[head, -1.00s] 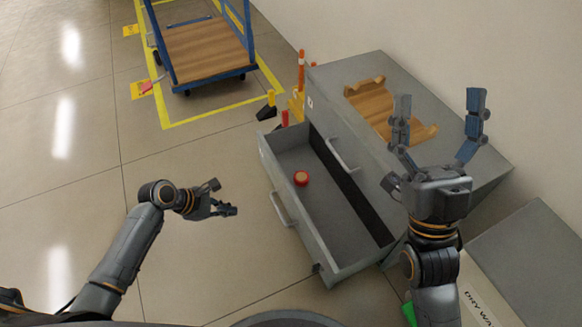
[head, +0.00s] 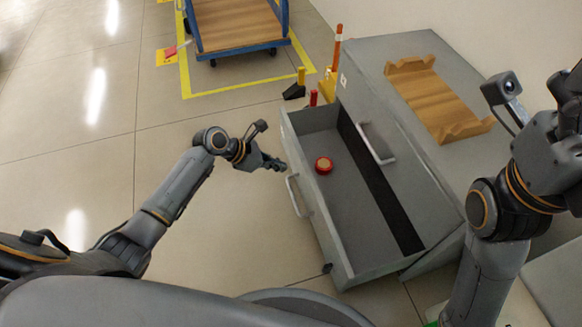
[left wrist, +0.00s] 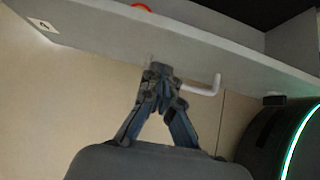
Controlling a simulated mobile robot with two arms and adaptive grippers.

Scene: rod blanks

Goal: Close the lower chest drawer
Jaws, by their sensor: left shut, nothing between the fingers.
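The lower chest drawer (head: 352,225) stands pulled out from the grey chest (head: 425,150), with a red round object (head: 323,165) inside. Its front has a bar handle (head: 297,195), which also shows in the left wrist view (left wrist: 206,88). My left gripper (head: 279,165) is shut and empty, just outside the drawer front near the handle's far end. In the left wrist view its closed fingertips (left wrist: 158,72) overlap the front's edge beside the handle; I cannot tell whether they touch. My right gripper (head: 560,130) is above the chest's right side, partly cut off by the picture edge.
The upper drawer, with its handle (head: 376,145), looks shut. A wooden holder (head: 438,98) lies on the chest top. A blue cart (head: 240,25) stands in a yellow-marked area. The floor left of the drawer is clear.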

